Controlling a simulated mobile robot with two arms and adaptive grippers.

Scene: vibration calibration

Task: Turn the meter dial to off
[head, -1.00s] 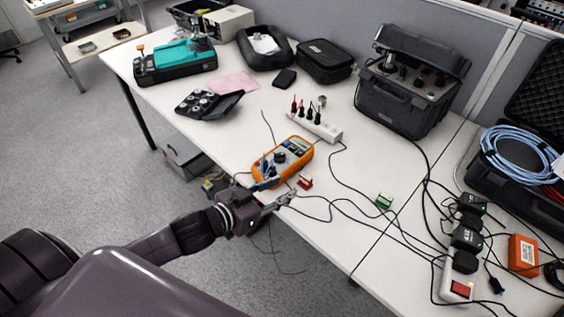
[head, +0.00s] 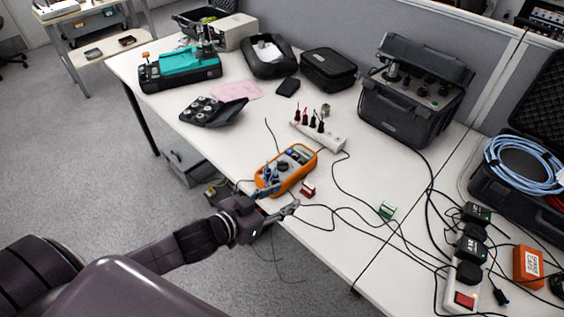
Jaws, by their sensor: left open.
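The orange multimeter (head: 298,176) lies on the white table near its front edge. Its dark round dial (head: 282,167) is in the middle of its face, and blue plugs sit at its near end. The dial's pointer is too small to read. My left gripper (head: 281,200) is open and empty, at the table's front edge by the near end of the meter. One finger shows close to the meter's near end and the other lies to the right. I cannot tell whether it touches the meter. My right gripper is not in view.
A red clip block (head: 308,190) sits right of the meter, and a green one (head: 387,210) farther right. Black cables cross the table to the right. A white strip (head: 318,136) with several probes stands behind the meter.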

